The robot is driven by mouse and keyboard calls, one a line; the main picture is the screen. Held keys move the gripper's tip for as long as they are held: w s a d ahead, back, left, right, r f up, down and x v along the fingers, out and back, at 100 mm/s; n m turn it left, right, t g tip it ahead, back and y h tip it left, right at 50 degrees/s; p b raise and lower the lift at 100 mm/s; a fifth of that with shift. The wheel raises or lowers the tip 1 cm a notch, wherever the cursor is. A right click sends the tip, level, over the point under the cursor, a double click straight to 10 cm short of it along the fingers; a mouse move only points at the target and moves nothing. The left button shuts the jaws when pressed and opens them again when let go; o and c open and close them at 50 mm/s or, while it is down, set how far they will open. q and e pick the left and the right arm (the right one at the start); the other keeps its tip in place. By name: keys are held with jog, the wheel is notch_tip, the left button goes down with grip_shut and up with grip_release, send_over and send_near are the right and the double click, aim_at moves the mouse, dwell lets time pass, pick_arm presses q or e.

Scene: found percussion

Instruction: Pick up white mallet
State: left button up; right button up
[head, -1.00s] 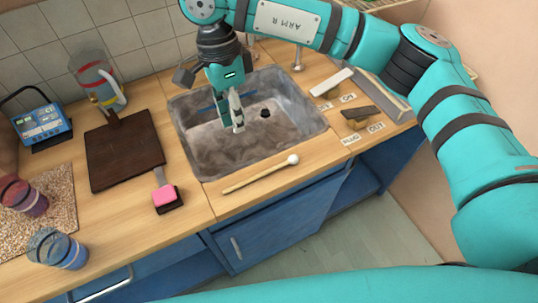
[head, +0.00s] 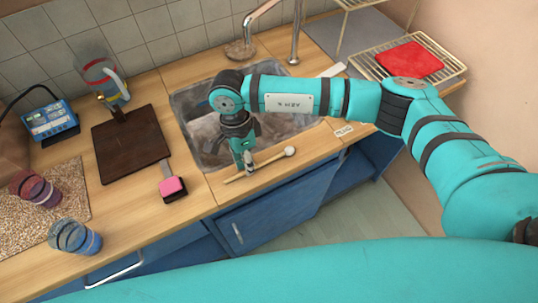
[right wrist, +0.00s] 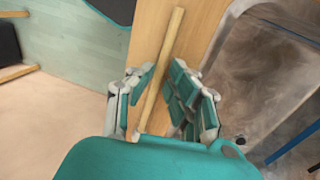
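The white mallet lies on the wooden counter along the front of the sink, its round white head (head: 290,151) at the right and its pale wooden handle (head: 268,164) running left. My right gripper (head: 248,166) points down over the left part of the handle. In the right wrist view the handle (right wrist: 162,65) runs between the two spread fingers of my right gripper (right wrist: 160,95), with a gap on the right side. The mallet head cannot be made out there. My left gripper is not in view.
The metal sink (head: 188,110) lies just behind the mallet. A dark board (head: 130,145) and a pink-topped block (head: 172,187) are to the left. A wire rack (head: 440,75) holds a red cloth.

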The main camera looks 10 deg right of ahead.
jog(key=shift+s+f, duration=0.1)
jog(key=shift+f, duration=0.35)
grip_shut()
jog(key=shift+r, duration=0.1)
